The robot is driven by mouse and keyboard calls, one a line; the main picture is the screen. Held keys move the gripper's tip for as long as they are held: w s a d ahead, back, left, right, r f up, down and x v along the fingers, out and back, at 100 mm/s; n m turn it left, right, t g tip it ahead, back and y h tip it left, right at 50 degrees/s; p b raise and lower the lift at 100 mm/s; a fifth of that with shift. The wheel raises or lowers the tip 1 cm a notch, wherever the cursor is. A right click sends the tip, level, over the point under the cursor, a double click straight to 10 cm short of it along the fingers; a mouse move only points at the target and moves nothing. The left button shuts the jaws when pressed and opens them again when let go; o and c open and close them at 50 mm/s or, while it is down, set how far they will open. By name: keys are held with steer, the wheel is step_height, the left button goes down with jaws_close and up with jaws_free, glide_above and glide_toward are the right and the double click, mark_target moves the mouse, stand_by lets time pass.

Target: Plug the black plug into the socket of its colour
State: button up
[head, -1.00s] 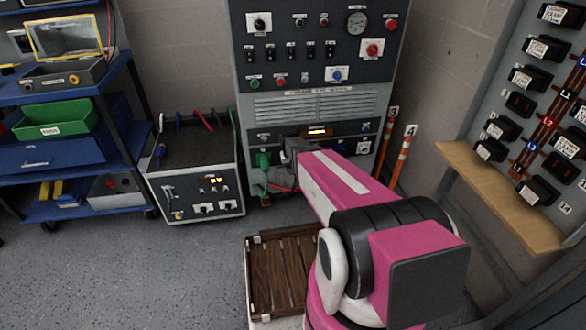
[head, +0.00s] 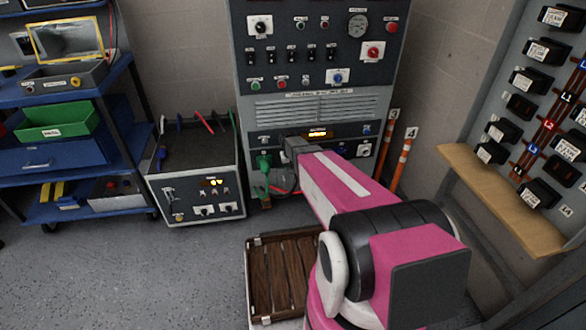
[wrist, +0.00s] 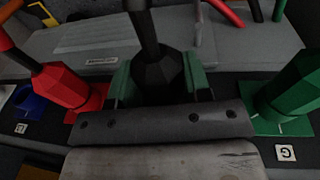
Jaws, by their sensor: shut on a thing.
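The black plug (wrist: 156,76) is in the middle of the wrist view, its black cable rising from its top. My gripper (wrist: 158,84) is shut on it, with a green finger pad on each side. The plug's lower end and the socket under it are hidden by my gripper. In the head view my gripper (head: 291,146) is at the lower front of the grey cabinet (head: 315,75), right of the green plug (head: 264,161); the black plug is not clear there.
In the wrist view, a red plug (wrist: 62,86) sits at a red socket on the left and a green plug (wrist: 295,82) at a green socket on the right. A blue socket (wrist: 28,100) is farther left. A wooden pallet (head: 283,270) lies on the floor beside my arm.

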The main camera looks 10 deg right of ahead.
steer(key=shift+w, duration=0.55)
steer(key=o, duration=1.4)
steer(key=shift+r, duration=0.15)
steer(key=shift+s+a+r, duration=0.15)
steer(key=shift+r, duration=0.95)
steer(key=shift+s+a+r, duration=0.1)
steer(key=shift+s+r, duration=0.1)
steer(key=shift+r, duration=0.9)
steer(key=shift+s+a+r, duration=0.15)
steer(key=shift+r, duration=0.95)
